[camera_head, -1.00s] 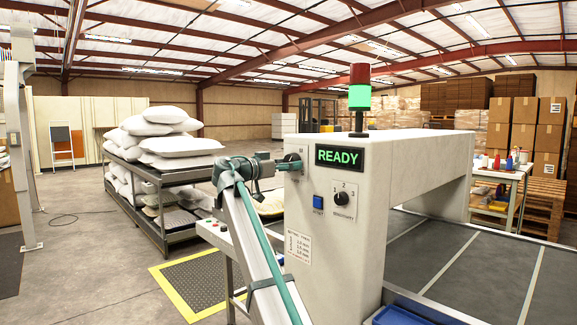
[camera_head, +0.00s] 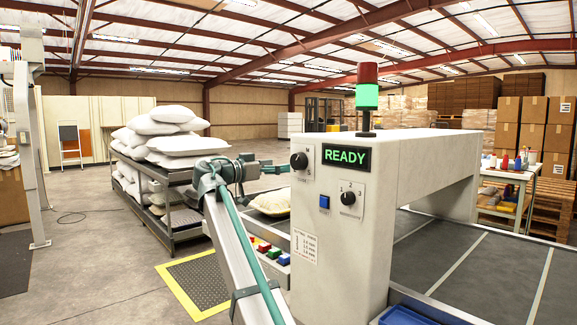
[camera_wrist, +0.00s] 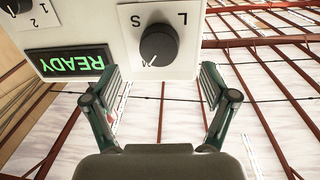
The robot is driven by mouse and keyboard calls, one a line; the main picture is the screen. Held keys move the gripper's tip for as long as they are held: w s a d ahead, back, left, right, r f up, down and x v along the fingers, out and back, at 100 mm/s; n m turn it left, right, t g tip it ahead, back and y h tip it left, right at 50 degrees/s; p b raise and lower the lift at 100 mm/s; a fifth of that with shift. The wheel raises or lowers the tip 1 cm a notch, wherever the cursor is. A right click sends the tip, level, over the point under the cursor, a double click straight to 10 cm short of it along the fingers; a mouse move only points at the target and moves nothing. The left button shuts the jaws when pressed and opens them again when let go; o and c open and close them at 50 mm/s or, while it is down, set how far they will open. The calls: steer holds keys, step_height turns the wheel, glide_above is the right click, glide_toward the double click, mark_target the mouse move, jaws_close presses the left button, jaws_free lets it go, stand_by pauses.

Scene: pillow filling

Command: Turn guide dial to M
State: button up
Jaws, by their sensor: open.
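The guide dial (camera_head: 299,161) is a round black knob on a white plate at the left end of the machine's front panel. In the upside-down wrist view the dial (camera_wrist: 158,45) shows large, with letters around it. Its white pointer mark is at its lower edge in that picture, by a letter that looks like M and is partly covered. My gripper (camera_wrist: 163,85) is open, its two green fingers apart on either side below the dial, with nothing between them. In the head view my gripper (camera_head: 268,168) is just left of the panel, apart from the dial.
The green READY display (camera_head: 346,157) is right of the dial. A second numbered black dial (camera_head: 348,198) and a blue button (camera_head: 324,202) are below it. Several coloured buttons (camera_head: 270,250) sit lower left. A pillow (camera_head: 270,203) lies behind my arm.

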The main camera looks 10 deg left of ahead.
steer(key=v, duration=0.4)
steer(key=shift+s+a, duration=0.25)
